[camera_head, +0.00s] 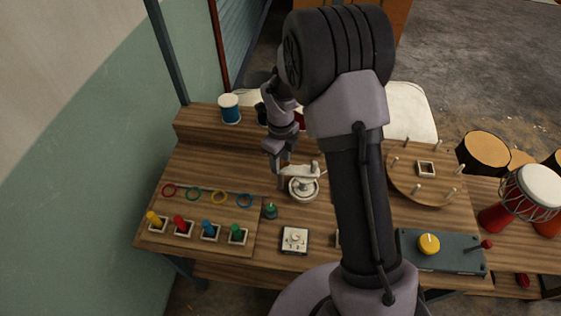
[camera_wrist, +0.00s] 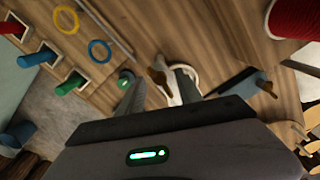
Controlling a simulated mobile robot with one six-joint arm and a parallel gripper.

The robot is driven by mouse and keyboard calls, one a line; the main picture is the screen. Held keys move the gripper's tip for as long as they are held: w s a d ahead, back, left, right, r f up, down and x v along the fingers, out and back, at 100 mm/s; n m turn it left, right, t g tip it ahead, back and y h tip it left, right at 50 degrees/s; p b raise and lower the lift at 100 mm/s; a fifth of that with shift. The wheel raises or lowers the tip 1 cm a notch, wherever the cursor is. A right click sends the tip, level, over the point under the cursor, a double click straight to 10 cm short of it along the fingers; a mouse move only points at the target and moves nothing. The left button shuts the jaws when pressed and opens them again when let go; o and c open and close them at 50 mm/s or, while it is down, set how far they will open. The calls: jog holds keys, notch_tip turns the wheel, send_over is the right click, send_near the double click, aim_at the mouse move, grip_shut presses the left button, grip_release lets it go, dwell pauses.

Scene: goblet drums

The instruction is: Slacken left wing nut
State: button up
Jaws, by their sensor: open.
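My gripper (camera_head: 279,164) hangs low over the bench beside a round white fitting (camera_head: 303,189) with a pale arm on top. In the wrist view my gripper (camera_wrist: 156,82) is open, its two grey fingers apart. A small brown winged piece, which looks like a wing nut (camera_wrist: 159,76), shows between the fingers, on a white part. I see no contact with it. A second brown winged piece (camera_wrist: 266,85) lies to the right in that view, by a dark bar (camera_wrist: 231,80). I cannot make out either winged piece in the head view.
Coloured pegs (camera_head: 181,224) in square sockets and several rings (camera_head: 219,197) are at the left. A green knob (camera_head: 270,211) and white dial box (camera_head: 294,240) stand near the gripper. A round pegged board (camera_head: 432,188), a grey control box (camera_head: 442,254) and drums (camera_head: 538,186) are at the right.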

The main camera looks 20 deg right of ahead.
grip_shut()
